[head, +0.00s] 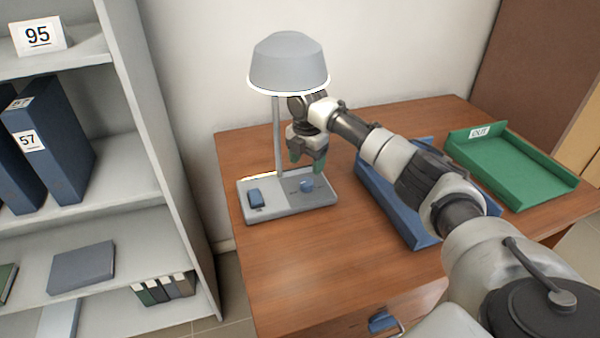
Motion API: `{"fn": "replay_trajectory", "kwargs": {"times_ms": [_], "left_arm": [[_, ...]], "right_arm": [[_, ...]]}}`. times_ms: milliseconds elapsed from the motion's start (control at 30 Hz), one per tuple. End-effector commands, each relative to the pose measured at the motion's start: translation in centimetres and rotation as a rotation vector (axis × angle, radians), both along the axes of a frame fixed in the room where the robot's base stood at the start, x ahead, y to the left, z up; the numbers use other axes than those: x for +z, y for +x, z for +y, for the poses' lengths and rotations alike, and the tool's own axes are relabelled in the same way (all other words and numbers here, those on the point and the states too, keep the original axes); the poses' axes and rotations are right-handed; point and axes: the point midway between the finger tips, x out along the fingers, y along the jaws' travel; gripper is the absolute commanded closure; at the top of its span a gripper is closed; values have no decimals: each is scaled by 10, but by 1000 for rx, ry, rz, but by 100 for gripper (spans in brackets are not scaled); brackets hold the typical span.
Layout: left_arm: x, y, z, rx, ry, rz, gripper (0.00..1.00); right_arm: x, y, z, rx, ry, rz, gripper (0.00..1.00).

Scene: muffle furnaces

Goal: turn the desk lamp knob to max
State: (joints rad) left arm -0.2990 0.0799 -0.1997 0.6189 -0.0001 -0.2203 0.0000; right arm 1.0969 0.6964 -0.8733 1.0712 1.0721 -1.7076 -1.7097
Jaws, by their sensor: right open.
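The desk lamp (288,62) has a grey shade with a lit rim, a thin post and a flat grey base (285,206) on the wooden desk. A round blue knob (307,186) sits on the right part of the base. My right gripper (307,162) is open, pointing down with green fingertips, just above and behind the knob. It appears apart from the knob. My left gripper is not in view.
A blue tray (408,222) lies under my right arm, and a green tray marked OUT (515,170) stands at the right. A grey shelf (165,150) with binders stands at the left. The desk's front left (300,265) is clear.

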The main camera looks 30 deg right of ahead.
Motion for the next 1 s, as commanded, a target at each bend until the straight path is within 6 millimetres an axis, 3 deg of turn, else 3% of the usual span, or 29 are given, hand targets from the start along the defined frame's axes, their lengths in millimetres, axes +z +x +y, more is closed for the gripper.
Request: {"fn": "replay_trajectory", "kwargs": {"times_ms": [167, 400, 767, 1000], "left_arm": [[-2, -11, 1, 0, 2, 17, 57], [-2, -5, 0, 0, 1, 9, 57], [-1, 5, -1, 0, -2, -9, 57], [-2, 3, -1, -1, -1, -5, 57]], "right_arm": [[-30, -1, 0, -1, 0, 4, 35], [-59, -1, 1, 1, 0, 2, 35], [-65, -1, 0, 1, 0, 1, 35], [-64, -1, 0, 1, 0, 1, 72]]}}
